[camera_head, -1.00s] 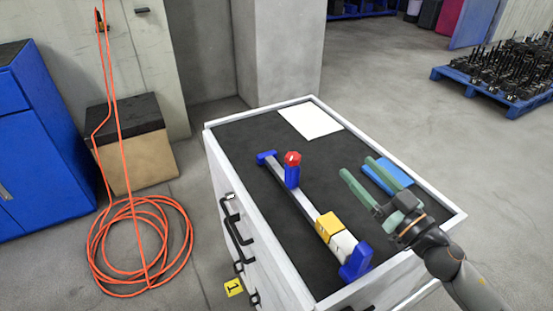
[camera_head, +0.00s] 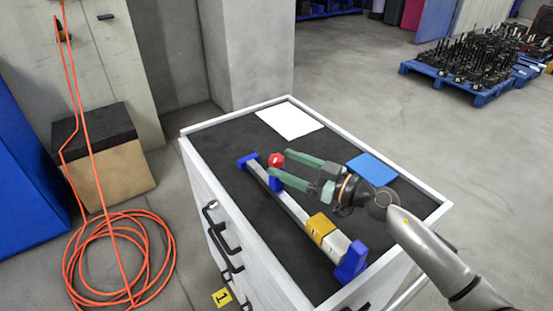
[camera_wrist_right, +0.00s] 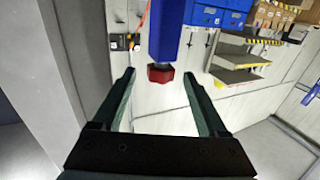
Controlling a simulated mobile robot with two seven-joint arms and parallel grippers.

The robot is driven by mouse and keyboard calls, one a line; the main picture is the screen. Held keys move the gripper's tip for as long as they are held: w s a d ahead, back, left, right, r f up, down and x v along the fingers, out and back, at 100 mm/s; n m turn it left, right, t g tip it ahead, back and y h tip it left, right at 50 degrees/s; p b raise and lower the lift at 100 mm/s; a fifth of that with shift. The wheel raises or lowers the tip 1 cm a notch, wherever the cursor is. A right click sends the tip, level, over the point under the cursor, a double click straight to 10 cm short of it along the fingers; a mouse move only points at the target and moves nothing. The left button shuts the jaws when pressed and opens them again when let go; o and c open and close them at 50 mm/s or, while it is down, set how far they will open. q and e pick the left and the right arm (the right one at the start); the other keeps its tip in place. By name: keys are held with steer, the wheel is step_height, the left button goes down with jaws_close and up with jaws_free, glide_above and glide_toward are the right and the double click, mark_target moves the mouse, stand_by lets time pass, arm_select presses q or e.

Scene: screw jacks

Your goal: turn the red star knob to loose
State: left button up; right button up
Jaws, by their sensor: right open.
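The red star knob (camera_head: 276,160) sits on top of a blue post on the screw jack, a grey rail (camera_head: 295,212) with blue ends lying along the cart top. My right gripper (camera_head: 278,168) is open, its two green fingers pointing left toward the knob. In the right wrist view the knob (camera_wrist_right: 161,73) shows ahead, between the lines of the two fingers, at about the height of their tips; I cannot tell whether it is between them in depth. Nothing is held. My left gripper is not in view.
A yellow block (camera_head: 320,228) and a white block (camera_head: 336,246) sit on the rail's near part. A white sheet (camera_head: 290,121) and a blue pad (camera_head: 371,168) lie on the dark cart top. The cart has a raised white rim (camera_head: 420,225).

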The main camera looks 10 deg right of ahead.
mark_target(276, 158)
steer(key=shift+x, duration=1.55)
jaws_close()
